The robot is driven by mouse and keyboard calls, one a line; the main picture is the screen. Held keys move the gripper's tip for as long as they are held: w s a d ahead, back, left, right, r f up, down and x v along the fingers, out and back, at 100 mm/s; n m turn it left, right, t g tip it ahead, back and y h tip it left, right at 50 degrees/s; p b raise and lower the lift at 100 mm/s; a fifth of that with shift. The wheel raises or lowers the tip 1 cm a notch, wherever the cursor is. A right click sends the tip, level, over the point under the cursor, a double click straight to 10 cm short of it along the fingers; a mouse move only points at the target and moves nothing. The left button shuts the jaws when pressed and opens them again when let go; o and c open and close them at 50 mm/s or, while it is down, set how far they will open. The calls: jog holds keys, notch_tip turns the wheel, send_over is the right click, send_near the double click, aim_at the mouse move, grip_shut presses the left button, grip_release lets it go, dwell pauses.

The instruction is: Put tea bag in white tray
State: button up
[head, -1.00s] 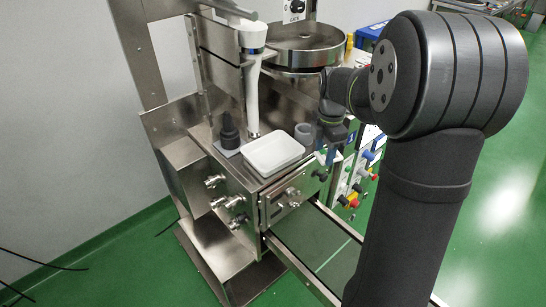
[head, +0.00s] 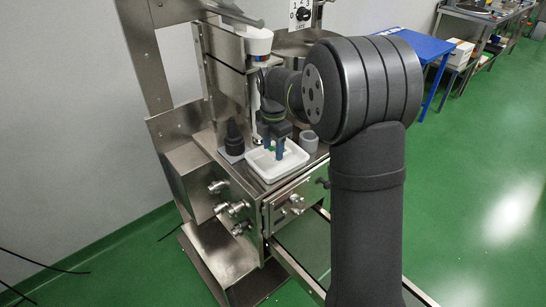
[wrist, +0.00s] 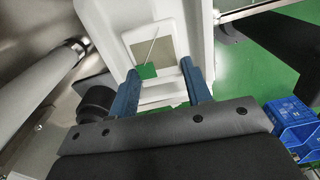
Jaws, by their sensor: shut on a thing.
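The white tray (head: 296,168) sits on top of the steel machine. Its white wall also shows in the wrist view (wrist: 199,25). My gripper (head: 274,153) points down over the tray, with its blue fingertips at or just above the tray floor. In the wrist view its two fingers (wrist: 160,70) are on either side of a beige tea bag (wrist: 152,45) with a thin string and a green tag (wrist: 148,71). My gripper is shut on the tea bag. I cannot tell whether the bag touches the tray floor. In the head view the bag is mostly hidden.
A dark bottle-shaped part (head: 234,138) stands left of the tray, and a grey cup (head: 309,142) stands to its right. A white vertical tube (head: 259,55) rises behind the gripper. A blue table (head: 425,50) stands at the back right. Green floor is clear at right.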

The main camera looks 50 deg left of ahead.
aim_at(273, 152)
jog(key=shift+f, duration=2)
jog(key=shift+f, duration=0.1)
jog(key=o, duration=1)
jog(key=shift+c, duration=0.2)
notch_tip(273, 152, up, 12)
